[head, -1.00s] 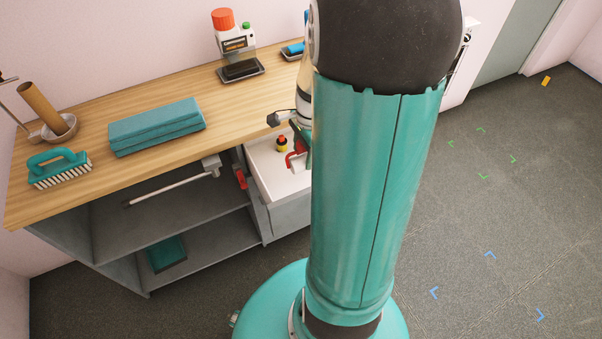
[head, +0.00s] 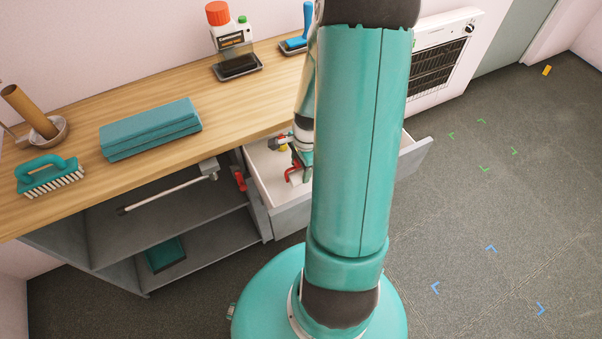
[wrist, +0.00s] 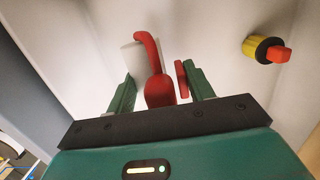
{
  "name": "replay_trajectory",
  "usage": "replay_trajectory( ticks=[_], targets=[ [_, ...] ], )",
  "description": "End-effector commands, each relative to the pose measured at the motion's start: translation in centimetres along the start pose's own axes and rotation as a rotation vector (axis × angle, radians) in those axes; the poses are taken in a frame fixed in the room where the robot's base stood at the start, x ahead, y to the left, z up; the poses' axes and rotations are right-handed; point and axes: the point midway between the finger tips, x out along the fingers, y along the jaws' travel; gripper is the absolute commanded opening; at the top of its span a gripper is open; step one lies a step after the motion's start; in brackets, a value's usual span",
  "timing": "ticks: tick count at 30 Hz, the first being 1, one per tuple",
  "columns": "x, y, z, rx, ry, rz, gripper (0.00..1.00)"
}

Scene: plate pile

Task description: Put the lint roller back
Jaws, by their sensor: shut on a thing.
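The lint roller, with a red handle and white roll, shows in the wrist view (wrist: 158,88) between the fingers of my gripper (wrist: 160,88). My gripper is shut on its red handle. In the head view, my gripper (head: 301,160) and the lint roller (head: 294,177) are inside the open drawer (head: 264,175), over its white floor. Whether the roll touches the floor I cannot tell. My arm hides much of the drawer.
A yellow and red item (wrist: 266,50) lies in the drawer, right of the gripper. Grey shelves (head: 170,215) stand left of the drawer.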

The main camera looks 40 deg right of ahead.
Motion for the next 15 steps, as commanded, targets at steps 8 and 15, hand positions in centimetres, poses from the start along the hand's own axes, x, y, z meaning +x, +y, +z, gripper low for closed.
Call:
replay_trajectory(
  ticks=[8, 15],
  targets=[
    [3.5, -0.1, -0.6, 0.001, -0.001, 0.002, 0.31],
    [4.2, -0.4, -0.7, 0.000, 0.001, -0.002, 0.31]
  ],
)
